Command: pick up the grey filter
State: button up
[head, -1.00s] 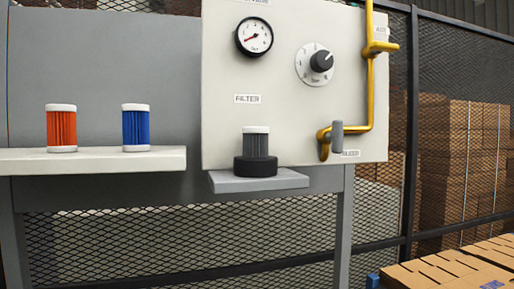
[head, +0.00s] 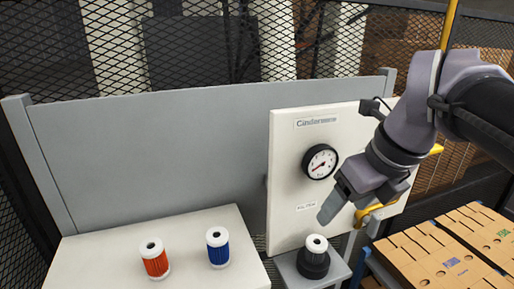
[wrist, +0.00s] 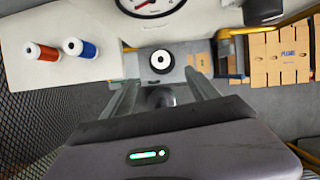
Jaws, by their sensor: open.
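The grey filter (head: 317,246) stands upright in a black round holder (head: 313,264) on a small grey shelf at the foot of the panel. In the wrist view the filter (wrist: 161,61) shows from above as a white ring with a dark centre, beyond the fingers and roughly between their lines. My gripper (head: 340,207) is above the filter and a little to its right in the head view, apart from it. In the wrist view my gripper (wrist: 160,82) has its two fingers spread with nothing between them.
An orange filter (head: 155,260) and a blue filter (head: 218,248) stand on the white shelf (head: 100,250) at left. The white panel (head: 290,170) carries a gauge (head: 320,162) and a yellow pipe (head: 372,211) near my gripper. Cardboard boxes (head: 455,250) lie at right.

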jog(key=b, duration=0.4)
send_near(318, 243)
jog(key=b+x, duration=0.2)
jog(key=x, duration=0.1)
jog(key=b+x, duration=0.1)
jog(key=x, duration=0.2)
jog(key=shift+w+d+f+b, duration=0.15)
jog(key=shift+d+b, duration=0.05)
jog(key=shift+b, duration=0.15)
jog(key=b+x, duration=0.3)
jog(key=x, duration=0.2)
jog(key=shift+a+f+b, duration=0.15)
jog(key=shift+f+b, duration=0.15)
jog(key=shift+b, duration=0.1)
jog(key=shift+r, duration=0.2)
jog(key=c, duration=0.7)
grip_shut()
